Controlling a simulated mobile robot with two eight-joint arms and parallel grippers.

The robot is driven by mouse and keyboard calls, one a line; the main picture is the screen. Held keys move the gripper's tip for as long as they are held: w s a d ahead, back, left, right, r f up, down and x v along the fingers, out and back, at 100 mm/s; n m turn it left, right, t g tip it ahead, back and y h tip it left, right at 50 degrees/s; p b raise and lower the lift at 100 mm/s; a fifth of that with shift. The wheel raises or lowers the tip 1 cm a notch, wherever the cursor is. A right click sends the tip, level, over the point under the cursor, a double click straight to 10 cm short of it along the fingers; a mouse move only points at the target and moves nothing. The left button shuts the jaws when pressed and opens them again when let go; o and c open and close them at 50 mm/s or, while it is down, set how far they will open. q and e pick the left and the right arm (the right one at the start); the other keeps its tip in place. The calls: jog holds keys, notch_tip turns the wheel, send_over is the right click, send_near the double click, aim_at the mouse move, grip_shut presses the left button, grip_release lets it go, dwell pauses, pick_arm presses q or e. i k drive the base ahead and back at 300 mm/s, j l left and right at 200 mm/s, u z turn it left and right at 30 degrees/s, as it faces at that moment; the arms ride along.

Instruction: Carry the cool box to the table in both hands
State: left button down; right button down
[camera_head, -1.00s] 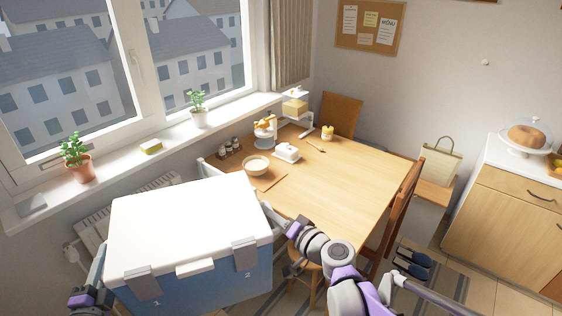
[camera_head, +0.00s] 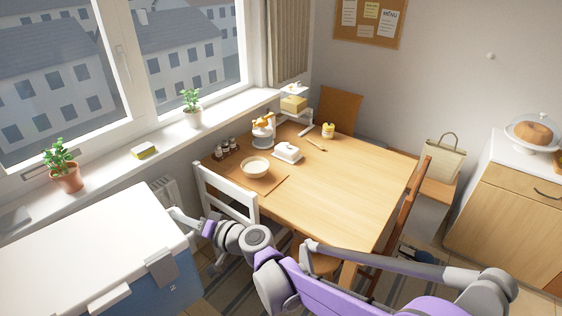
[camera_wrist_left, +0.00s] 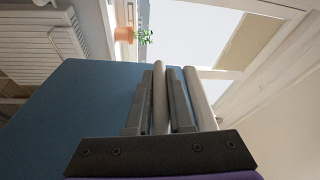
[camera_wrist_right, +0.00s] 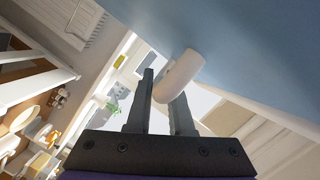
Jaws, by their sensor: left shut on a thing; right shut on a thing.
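The cool box (camera_head: 85,250), blue with a white lid and grey latches, fills the lower left of the head view, its left part cut off. Its blue side shows in the left wrist view (camera_wrist_left: 85,110) and the right wrist view (camera_wrist_right: 240,45). My left gripper (camera_wrist_left: 160,95) is shut on a pale handle bar at the box's side; it is outside the head view. My right gripper (camera_head: 190,222) is shut on the white handle (camera_wrist_right: 178,78) at the box's right side. The wooden table (camera_head: 350,190) stands right of and beyond the box.
The table's front and right are clear. A bowl (camera_head: 255,167), butter dish (camera_head: 287,152) and jars (camera_head: 225,149) stand at its back left. A white chair (camera_head: 228,192) stands between box and table; a brown chair (camera_head: 405,205) is at right. Potted plants line the windowsill.

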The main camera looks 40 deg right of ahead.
aim_at(340, 210)
jog(key=i+j+u, duration=0.1)
jog(key=u, duration=0.35)
jog(key=i+u, duration=0.55)
jog(key=u, duration=0.35)
jog(key=i+u, duration=0.15)
jog(key=i, duration=0.2)
jog(key=z, duration=3.8)
